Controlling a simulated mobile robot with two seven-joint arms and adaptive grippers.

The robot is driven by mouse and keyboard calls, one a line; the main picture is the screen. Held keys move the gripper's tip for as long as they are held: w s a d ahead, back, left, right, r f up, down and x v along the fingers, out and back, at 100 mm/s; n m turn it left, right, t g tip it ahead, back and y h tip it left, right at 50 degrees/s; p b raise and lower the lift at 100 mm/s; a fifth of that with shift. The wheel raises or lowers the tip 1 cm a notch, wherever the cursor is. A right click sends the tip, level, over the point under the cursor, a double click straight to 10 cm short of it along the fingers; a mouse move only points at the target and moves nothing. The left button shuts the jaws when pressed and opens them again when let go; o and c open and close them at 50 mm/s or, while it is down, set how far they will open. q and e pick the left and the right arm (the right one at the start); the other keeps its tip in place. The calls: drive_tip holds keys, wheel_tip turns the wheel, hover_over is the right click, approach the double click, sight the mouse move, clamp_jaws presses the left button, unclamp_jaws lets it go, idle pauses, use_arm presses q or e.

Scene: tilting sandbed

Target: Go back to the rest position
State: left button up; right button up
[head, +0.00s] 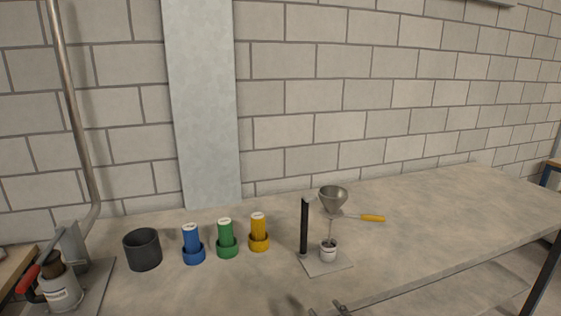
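The fingertips of a gripper, most likely my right gripper (328,310), poke up at the bottom edge, right of centre. The two tips are apart with nothing visible between them. The rest of that gripper and its arm are below the picture. They are in front of the funnel stand, over the table's front edge. My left gripper is not in view.
On the table (430,215) are a dark cup (143,250), blue (192,240), green (226,238) and yellow (259,232) capped tubes in holders, and a stand (304,228) with a funnel (333,199) above a small jar (328,252). A yellow-handled tool (372,218) lies behind. A red-handled fixture (38,270) holds a bottle (62,290).

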drive_tip(key=s+d+f+m+g+h, duration=0.2)
drive_tip(key=s+f+m, duration=0.1)
drive_tip(key=s+f, duration=0.45)
drive_tip(key=s+d+f+m+g+h, duration=0.1)
drive_tip(key=s+d+f+m+g, duration=0.15)
drive_tip(key=s+f, duration=0.45)
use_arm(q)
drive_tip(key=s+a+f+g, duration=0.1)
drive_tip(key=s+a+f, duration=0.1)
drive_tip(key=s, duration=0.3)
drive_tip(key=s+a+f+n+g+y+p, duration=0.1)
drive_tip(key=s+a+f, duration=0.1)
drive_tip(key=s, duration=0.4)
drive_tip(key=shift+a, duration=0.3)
use_arm(e)
drive_tip(key=s+d+f+m+g+h, duration=0.1)
drive_tip(key=s+f+m, duration=0.1)
drive_tip(key=s+f, duration=0.3)
drive_tip(key=s+d+f+m+g+h, duration=0.1)
drive_tip(key=s+f, duration=0.4)
drive_tip(key=s, duration=0.9)
drive_tip(key=shift+d+m+g, duration=0.35)
drive_tip(key=shift+d, duration=0.3)
